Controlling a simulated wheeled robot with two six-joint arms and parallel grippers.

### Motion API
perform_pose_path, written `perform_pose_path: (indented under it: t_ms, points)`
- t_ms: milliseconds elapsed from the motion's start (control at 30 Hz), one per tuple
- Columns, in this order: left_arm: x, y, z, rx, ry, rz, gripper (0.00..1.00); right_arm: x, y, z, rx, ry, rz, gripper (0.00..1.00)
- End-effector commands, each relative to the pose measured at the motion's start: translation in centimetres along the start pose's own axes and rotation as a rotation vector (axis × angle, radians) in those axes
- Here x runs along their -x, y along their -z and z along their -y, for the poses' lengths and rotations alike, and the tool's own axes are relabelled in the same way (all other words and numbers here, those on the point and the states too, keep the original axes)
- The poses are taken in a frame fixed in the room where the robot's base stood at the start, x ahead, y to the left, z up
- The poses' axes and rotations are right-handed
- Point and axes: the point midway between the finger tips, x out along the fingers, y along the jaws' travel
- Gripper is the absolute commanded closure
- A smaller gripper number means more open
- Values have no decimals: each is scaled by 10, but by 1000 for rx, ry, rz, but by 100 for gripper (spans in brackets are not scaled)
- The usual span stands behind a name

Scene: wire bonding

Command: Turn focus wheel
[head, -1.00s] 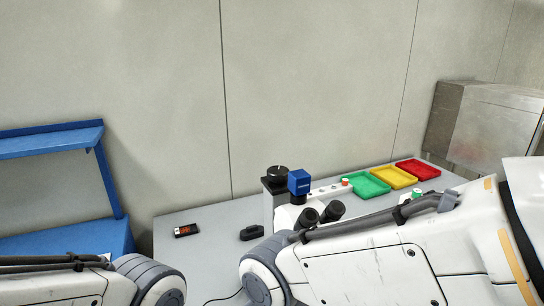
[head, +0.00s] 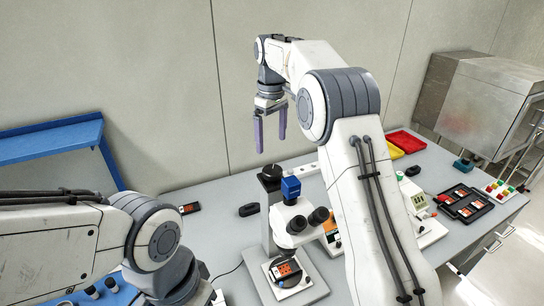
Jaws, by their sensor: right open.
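The microscope (head: 290,228) stands on the grey bench, with a blue camera block (head: 291,188) and two black eyepieces. A black round knob (head: 271,171) sits on top of its column; I cannot tell for sure that it is the focus wheel. A small orange-and-black part (head: 286,271) lies on the microscope's base plate. My right gripper (head: 270,145) is open and empty, with its two purple-grey fingers pointing down, just above and behind the black knob in the picture. My left arm is at the lower left; its gripper is out of view.
My right arm hides part of the bench and trays. Red (head: 405,142) and yellow trays are at the back right. A black tray with chips (head: 465,204) lies at the right. A small black device (head: 190,208) and a black mouse-like object (head: 249,209) lie left of the microscope.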

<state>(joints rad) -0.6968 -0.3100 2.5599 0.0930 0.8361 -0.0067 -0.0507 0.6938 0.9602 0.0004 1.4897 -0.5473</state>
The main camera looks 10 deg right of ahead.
Motion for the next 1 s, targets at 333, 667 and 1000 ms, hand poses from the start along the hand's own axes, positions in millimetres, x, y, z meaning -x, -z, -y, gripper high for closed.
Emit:
perform_pose_path:
  t_ms: [333,667,1000]
  points:
    - [13,1,-1,1,0,0,50,-41,0,-4,0,2,5,0]
    - [31,2,-2,3,0,0,50,-92,0,-4,-1,0,1,0]
    - [32,2,-2,3,0,0,50,-104,1,-4,-1,-2,-2,0]
